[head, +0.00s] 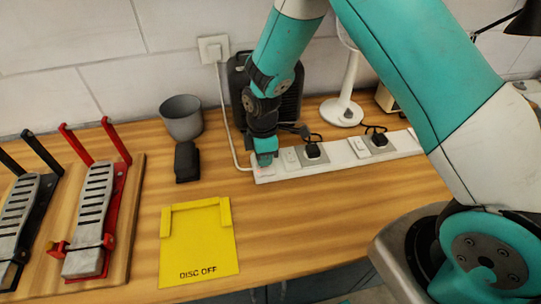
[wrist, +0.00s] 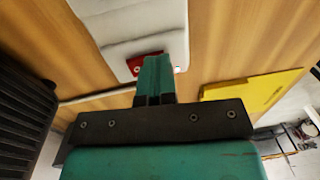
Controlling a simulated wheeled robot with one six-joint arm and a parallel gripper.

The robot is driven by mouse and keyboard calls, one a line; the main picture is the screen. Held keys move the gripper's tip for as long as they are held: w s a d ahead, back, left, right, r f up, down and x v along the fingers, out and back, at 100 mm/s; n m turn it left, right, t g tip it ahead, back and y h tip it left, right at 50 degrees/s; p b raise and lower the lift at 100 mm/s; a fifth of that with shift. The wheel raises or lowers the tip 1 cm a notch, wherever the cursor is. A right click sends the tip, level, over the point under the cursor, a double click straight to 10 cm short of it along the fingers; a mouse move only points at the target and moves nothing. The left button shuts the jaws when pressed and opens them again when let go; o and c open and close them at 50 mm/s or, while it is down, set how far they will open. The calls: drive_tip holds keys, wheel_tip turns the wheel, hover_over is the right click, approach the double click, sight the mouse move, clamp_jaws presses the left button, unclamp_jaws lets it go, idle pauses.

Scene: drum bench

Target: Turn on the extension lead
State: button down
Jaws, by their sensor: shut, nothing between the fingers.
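The white extension lead (head: 340,155) lies along the bench, right of centre in the head view, with black plugs in it. In the wrist view its white end (wrist: 130,22) is at the top, with a red switch (wrist: 143,66) partly hidden behind my fingers. My gripper (head: 265,160) is shut and empty, pointing down over the left end of the lead. In the wrist view its fingertips (wrist: 156,62) overlap the red switch's edge. I cannot tell whether they touch it. A small pale cyan spot shows just right of the fingertips.
A black boxy unit (head: 288,95) stands behind my gripper. A grey cup (head: 182,117) and small black block (head: 187,162) are to the left. A yellow "DISC OFF" tray (head: 200,245) lies in front. Pedals (head: 95,215) are far left. A white stand (head: 342,110) is behind the lead.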

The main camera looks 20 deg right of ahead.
drive_tip(key=shift+w+d+r, duration=0.1)
drive_tip(key=shift+w+r, duration=0.1)
drive_tip(key=shift+w, duration=0.55)
drive_tip(key=shift+r, duration=0.1)
drive_tip(key=r+p, duration=0.3)
drive_tip(key=r, duration=0.1)
drive_tip(key=shift+s, duration=0.2)
wheel_tip(320, 180, up, 10)
drive_tip(key=s+b, duration=0.1)
drive_tip(key=b, duration=0.2)
drive_tip(key=shift+s+f, duration=0.15)
